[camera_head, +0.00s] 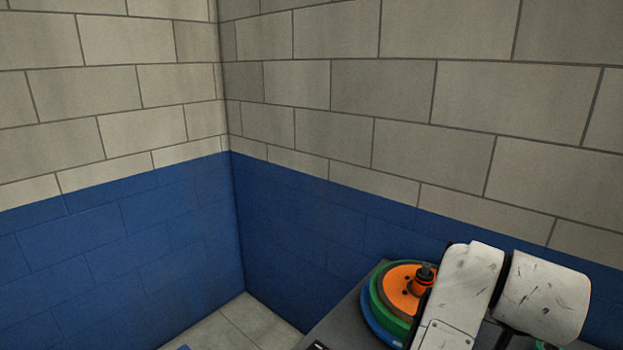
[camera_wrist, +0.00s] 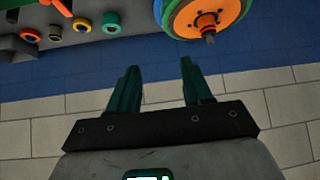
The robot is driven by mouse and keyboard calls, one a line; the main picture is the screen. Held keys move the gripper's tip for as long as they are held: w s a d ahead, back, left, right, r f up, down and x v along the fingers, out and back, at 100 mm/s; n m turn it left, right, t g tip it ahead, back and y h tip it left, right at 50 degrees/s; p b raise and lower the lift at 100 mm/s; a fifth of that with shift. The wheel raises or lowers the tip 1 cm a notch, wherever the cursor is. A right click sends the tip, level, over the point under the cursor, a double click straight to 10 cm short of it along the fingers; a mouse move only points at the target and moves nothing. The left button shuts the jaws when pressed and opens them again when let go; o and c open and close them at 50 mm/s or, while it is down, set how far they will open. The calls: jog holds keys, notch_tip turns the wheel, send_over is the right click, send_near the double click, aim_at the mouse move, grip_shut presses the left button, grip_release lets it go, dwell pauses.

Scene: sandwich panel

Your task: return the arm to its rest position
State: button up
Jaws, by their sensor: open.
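My gripper (camera_wrist: 159,70) shows in the wrist view with its two dark green fingers apart. Nothing is between them, only the blue and grey wall behind. In the head view, white scuffed links of my arm (camera_head: 545,298) stand at the lower right. My gripper cannot be made out in that view.
A stack of orange, green and blue discs (camera_head: 403,285) lies on a grey surface (camera_head: 345,325), partly hidden by my arm. The wrist view shows the discs (camera_wrist: 190,15) at the top, beside a grey panel (camera_wrist: 105,10) with several coloured rings. Brick walls (camera_head: 300,200) meet in a corner.

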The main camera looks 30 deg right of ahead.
jog(key=w+a+f+n+t+y, duration=0.1)
jog(key=w+a+f+n+t, duration=0.2)
jog(key=w+a+f+n, duration=0.35)
jog(key=s+a+f+n+g+y, duration=0.1)
jog(key=s+a+f+n+y, duration=0.25)
jog(key=a+f, duration=0.4)
jog(key=s+a+f+n+g+y, duration=0.1)
jog(key=s+a+f+n+y, duration=0.25)
jog(key=a+f, duration=0.35)
jog(key=s+d+f+g+b, duration=0.1)
jog(key=s+f+g+b, duration=0.1)
jog(key=s+f+b, duration=0.3)
jog(key=s+f+m+g+b, duration=0.1)
jog(key=s+f+b, duration=0.4)
jog(key=f, duration=0.7)
jog(key=shift+s+d+f+g+h, duration=0.25)
jog(key=shift+s+d+g+h, duration=0.15)
jog(key=shift+s, duration=0.3)
